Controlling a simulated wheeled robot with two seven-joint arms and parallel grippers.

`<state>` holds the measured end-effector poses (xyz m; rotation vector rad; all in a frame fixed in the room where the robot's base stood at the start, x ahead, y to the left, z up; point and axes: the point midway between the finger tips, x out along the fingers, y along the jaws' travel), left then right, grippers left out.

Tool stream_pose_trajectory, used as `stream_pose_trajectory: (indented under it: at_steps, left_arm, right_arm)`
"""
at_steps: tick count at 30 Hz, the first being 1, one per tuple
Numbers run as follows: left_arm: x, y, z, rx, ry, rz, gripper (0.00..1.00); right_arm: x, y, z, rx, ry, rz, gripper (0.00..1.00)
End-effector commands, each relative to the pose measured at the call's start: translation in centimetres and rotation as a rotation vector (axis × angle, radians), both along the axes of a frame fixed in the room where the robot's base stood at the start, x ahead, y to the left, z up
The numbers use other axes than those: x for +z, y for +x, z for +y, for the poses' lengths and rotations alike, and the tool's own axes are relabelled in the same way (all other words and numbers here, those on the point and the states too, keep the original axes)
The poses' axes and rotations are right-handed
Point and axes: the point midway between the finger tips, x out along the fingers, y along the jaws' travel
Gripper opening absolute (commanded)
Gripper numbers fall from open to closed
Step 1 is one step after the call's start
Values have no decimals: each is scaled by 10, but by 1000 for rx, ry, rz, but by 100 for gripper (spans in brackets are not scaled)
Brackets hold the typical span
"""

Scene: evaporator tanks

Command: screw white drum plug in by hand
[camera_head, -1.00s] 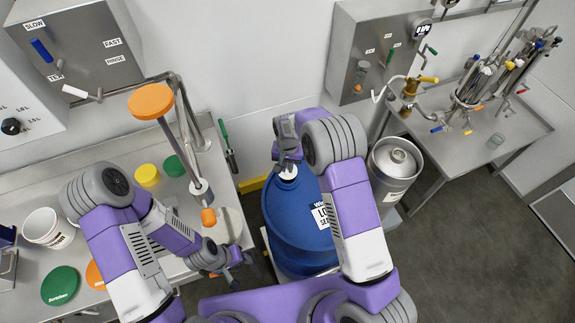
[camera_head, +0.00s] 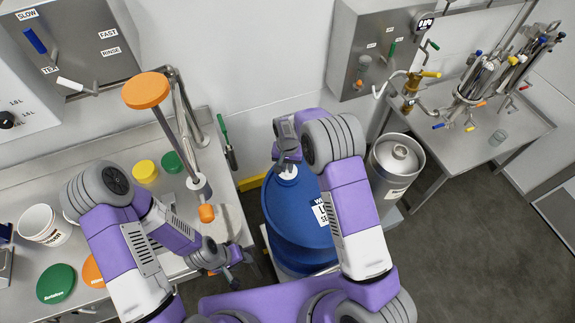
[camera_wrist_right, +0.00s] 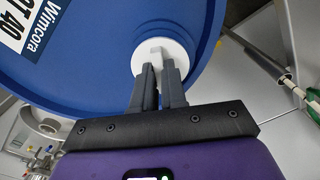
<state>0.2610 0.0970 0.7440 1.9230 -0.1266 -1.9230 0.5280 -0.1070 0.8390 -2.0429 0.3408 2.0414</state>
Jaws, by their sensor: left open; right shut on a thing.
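My right gripper (camera_wrist_right: 158,78) is shut on the raised grip of the plug. Whether the plug's thread is engaged cannot be seen. My left gripper (camera_head: 240,275) is open and empty, to the left of the drum by the counter's front edge.
A steel keg (camera_head: 394,165) stands right of the drum. The left counter holds a yellow lid (camera_head: 145,171), a green lid (camera_head: 56,284) and a white bucket (camera_head: 44,226).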

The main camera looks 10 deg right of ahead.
Motion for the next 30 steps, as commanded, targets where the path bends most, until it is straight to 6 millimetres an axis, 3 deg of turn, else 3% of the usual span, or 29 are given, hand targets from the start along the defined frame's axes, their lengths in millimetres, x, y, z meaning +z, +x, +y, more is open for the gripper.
stream_pose_trajectory:
  at_steps: [4,5,6,11,30]
  left_arm:
    - [-4,0,0,0,0,0,43]
    - [-4,0,0,0,0,0,43]
    - [-4,0,0,0,0,0,43]
    - [-3,0,0,0,0,0,43]
    - [-2,0,0,0,0,0,43]
  right_arm:
    - [-6,0,0,0,0,0,0]
    - [-6,0,0,0,0,0,13]
    - [-5,0,0,0,0,0,19]
    - [-4,0,0,0,0,0,41]
    - [-2,0,0,0,0,0,41]
